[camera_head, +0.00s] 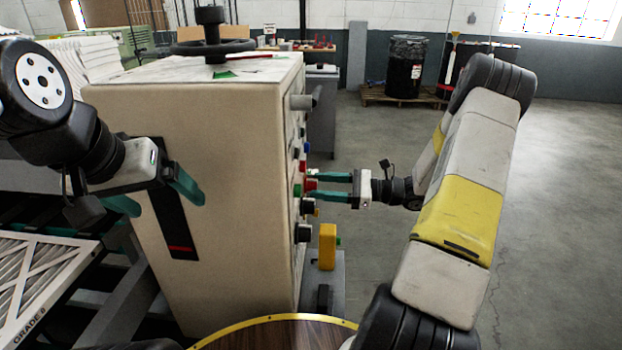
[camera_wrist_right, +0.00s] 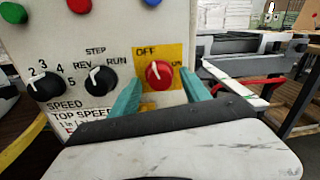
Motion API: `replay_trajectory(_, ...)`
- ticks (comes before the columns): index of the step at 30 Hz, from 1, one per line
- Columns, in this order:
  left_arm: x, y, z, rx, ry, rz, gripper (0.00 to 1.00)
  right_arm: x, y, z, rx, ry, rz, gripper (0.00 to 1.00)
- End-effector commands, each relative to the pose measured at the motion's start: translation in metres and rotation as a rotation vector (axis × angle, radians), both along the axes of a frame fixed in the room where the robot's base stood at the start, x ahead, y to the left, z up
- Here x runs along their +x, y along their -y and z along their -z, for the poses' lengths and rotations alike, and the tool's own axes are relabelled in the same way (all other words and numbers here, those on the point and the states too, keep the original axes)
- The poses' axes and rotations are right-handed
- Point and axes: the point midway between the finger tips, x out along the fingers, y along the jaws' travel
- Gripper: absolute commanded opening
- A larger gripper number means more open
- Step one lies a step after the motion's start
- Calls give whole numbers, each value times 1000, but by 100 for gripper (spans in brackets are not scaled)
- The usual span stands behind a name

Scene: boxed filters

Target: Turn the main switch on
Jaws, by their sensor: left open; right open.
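The main switch is a red rotary knob (camera_wrist_right: 159,74) on a yellow plate (camera_wrist_right: 145,52) marked OFF and ON. Its white mark points up toward the OFF side. In the head view a red knob (camera_head: 310,184) shows on the side face of the beige cabinet (camera_head: 215,120). My right gripper (camera_wrist_right: 160,98) is open, with one teal finger on each side of the red knob; I cannot tell whether they touch it. It also shows in the head view (camera_head: 318,186), level with the panel. My left gripper (camera_head: 155,196) is open and empty in front of the cabinet's near face.
Beside the main switch are a black STEP/REV/RUN knob (camera_wrist_right: 100,79) and a black speed knob (camera_wrist_right: 47,86). Coloured buttons sit above them. A yellow box (camera_head: 327,246) stands below the panel. Framed filters (camera_head: 45,285) lie at left. The floor at right is open.

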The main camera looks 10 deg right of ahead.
Motion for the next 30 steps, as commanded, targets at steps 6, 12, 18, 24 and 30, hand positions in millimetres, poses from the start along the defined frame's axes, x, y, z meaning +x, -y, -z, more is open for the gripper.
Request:
replay_trajectory(6, 0, 0, 0, 0, 0, 0, 90, 1, -3, 0, 0, 0, -1, 55)
replay_trajectory(12, 0, 0, 0, 0, 0, 0, 90, 1, -3, 0, 0, 0, 0, 31)
replay_trajectory(18, 0, 0, 0, 0, 0, 0, 90, 1, -2, 0, 0, 1, 0, 0)
replay_trajectory(24, 0, 0, 0, 0, 0, 0, 90, 1, -2, 0, 3, -11, 0, 0)
replay_trajectory(30, 0, 0, 0, 0, 0, 0, 90, 1, -2, 0, 21, -78, 1, 0)
